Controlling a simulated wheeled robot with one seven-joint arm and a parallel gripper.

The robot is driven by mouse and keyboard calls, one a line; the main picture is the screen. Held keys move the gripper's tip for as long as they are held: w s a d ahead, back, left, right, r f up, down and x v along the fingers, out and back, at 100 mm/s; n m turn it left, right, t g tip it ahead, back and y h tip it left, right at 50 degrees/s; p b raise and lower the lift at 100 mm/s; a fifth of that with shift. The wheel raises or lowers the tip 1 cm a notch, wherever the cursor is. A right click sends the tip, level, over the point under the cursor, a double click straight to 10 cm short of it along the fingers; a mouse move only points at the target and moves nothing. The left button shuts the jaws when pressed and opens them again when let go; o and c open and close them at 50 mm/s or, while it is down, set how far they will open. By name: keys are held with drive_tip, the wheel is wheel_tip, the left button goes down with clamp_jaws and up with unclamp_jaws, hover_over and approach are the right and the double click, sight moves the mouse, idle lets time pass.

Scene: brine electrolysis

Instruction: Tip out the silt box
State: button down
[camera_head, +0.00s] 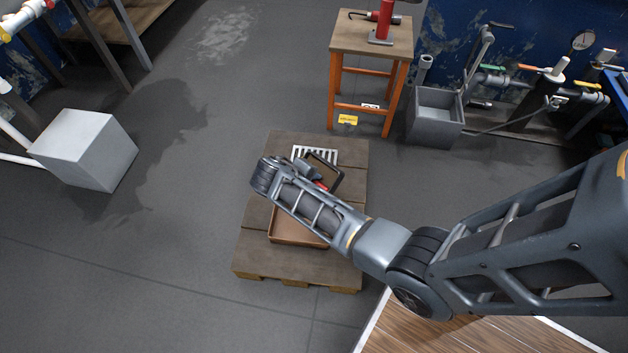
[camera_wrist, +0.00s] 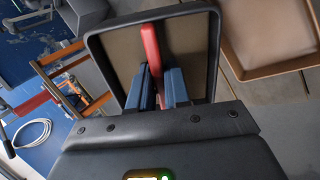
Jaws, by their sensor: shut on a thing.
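The silt box appears to be the dark-rimmed box (camera_wrist: 213,60) with a red handle (camera_wrist: 151,50) across it in the wrist view. Its inside looks plain brown; I cannot tell whether that is silt or the box floor. My gripper (camera_wrist: 160,88) is shut on the red handle, its blue-grey fingers on either side. In the head view the dark rim (camera_head: 341,182) shows just beyond my gripper (camera_head: 311,176), above the wooden pallet (camera_head: 262,215), partly hidden by my wrist. A copper-brown tray (camera_head: 290,236) rests on the pallet, partly under my arm, and also shows in the wrist view (camera_wrist: 270,35).
A white slotted grate (camera_head: 318,153) lies at the pallet's far end. Beyond it stand an orange-legged stool (camera_head: 343,47) with a red tool and a grey open bin (camera_head: 436,127) by pipework. A pale grey block (camera_head: 82,148) stands left; the floor between is clear.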

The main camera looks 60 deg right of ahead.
drive_tip(key=shift+w+a+f+g+h+b, duration=0.15)
drive_tip(key=shift+a+h+b, duration=0.15)
drive_tip(key=shift+h+b, duration=0.4)
drive_tip(key=shift+s+a+f+g+h+b, duration=0.1)
drive_tip(key=shift+a+f+h+b, duration=0.2)
drive_tip(key=shift+b, duration=0.75)
drive_tip(key=shift+w+a+f+g+h+b, duration=0.1)
drive_tip(key=shift+a+h+b, duration=0.25)
drive_tip(key=shift+h+b, duration=0.4)
drive_tip(key=a+h+b, duration=0.1)
drive_tip(key=b, duration=0.1)
drive_tip(key=h+b, duration=0.1)
drive_tip(key=b, duration=0.1)
drive_tip(key=shift+w+a+f+h, duration=0.15)
drive_tip(key=shift+a+h, duration=0.2)
drive_tip(key=shift+a+g+h+b, duration=0.25)
drive_tip(key=shift+a+h+b, duration=0.2)
drive_tip(key=shift+h+b, duration=0.4)
drive_tip(key=shift+r, duration=0.2)
drive_tip(key=shift+r, duration=0.1)
idle(1.8)
